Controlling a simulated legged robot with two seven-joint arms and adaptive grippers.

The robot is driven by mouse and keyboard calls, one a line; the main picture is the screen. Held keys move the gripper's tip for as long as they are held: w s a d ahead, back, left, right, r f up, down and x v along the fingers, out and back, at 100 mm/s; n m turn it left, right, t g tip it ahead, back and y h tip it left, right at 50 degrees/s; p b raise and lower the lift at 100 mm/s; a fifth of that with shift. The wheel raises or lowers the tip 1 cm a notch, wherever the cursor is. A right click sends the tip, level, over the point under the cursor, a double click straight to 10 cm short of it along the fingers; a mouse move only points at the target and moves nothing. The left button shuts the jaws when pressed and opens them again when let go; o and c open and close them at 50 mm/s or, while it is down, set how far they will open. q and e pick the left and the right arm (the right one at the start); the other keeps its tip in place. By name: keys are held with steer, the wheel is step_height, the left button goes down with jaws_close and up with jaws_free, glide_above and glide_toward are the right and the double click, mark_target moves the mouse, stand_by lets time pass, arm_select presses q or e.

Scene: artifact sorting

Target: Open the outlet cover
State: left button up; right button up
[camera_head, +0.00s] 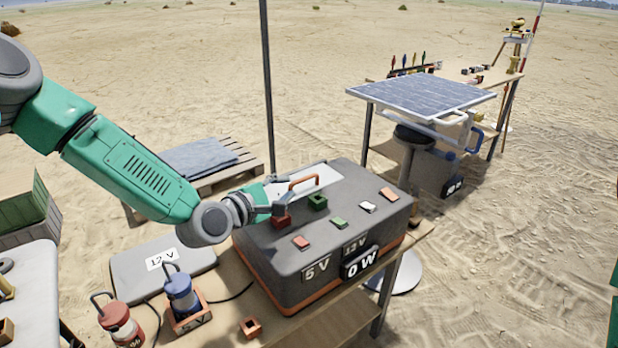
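A dark grey power box (275,265) with an orange base stands on the wooden table. On its top are a raised red outlet (282,223), a raised green outlet (317,202) and several small coloured pieces, such as a red one (300,242) and a green one (338,222). I cannot tell which pieces are covers. A white panel with an orange handle (303,182) is at the back of the top. My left gripper (277,208) is over the box's left part, close to the red outlet; contact and finger opening are unclear. My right gripper is out of view.
A grey case (163,268), a blue lantern (181,292) and a red lantern (120,322) are left of the box. A small orange holder (251,327) lies in front. A dark pole (268,90) rises behind. A solar panel (421,96) stands back right.

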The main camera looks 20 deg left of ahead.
mark_target(304, 180)
arm_select(q)
steer(key=x, duration=0.8)
steer(key=shift+d, duration=0.1)
steer(key=shift+w+a+f, duration=0.2)
steer(key=shift+w, duration=0.25)
steer(key=shift+d+r, duration=0.1)
steer(key=shift+d, duration=0.35)
jaws_close()
